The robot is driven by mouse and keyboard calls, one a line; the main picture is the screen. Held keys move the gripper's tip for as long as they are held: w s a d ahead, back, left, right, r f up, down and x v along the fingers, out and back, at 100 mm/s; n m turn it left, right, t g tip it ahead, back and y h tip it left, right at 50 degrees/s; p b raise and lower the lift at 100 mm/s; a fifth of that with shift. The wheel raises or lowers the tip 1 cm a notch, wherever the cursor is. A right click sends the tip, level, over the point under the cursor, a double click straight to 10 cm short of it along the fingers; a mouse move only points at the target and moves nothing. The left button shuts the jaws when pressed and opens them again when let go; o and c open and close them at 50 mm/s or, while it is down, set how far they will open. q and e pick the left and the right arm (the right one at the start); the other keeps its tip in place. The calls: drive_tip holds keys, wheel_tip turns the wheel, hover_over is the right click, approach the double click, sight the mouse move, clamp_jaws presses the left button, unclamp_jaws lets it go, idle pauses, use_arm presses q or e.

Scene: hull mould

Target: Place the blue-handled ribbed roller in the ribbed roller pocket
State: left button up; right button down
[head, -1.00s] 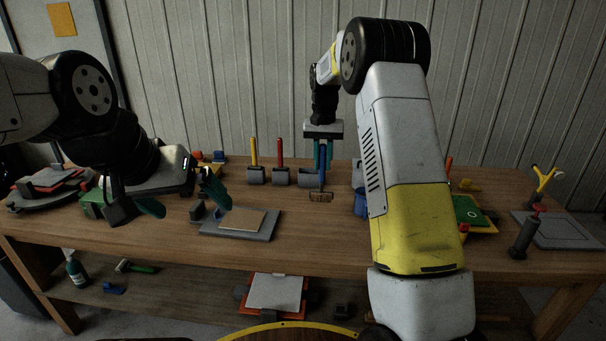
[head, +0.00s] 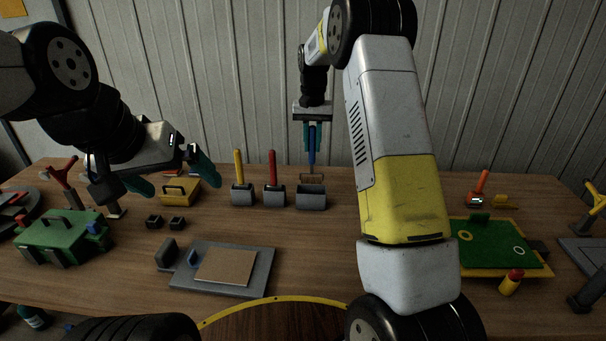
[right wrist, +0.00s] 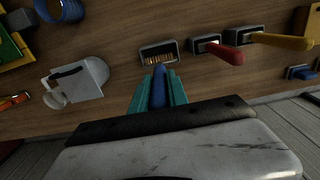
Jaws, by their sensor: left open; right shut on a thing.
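The blue-handled ribbed roller (head: 312,158) hangs upright from my right gripper (head: 312,132), which is shut on its handle. The roller's head shows just above the rightmost grey pocket (head: 311,201) in the head view. I cannot tell whether the head is above the rim or slightly inside. My left gripper (head: 176,178) is open and empty, at the left above the table.
Yellow-handled (head: 238,165) and red-handled (head: 272,168) rollers stand in neighbouring pockets close to the left. A grey board with a tan sheet (head: 224,267) lies in front. A green case (head: 62,238) is at left, a green tray (head: 492,246) at right.

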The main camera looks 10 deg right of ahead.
sight(312, 164)
wheel_tip(312, 164, down, 8)
drive_tip(key=shift+f, duration=0.15)
idle(0.4)
drive_tip(key=c, duration=1.3)
unclamp_jaws()
drive_tip(key=shift+f, duration=0.15)
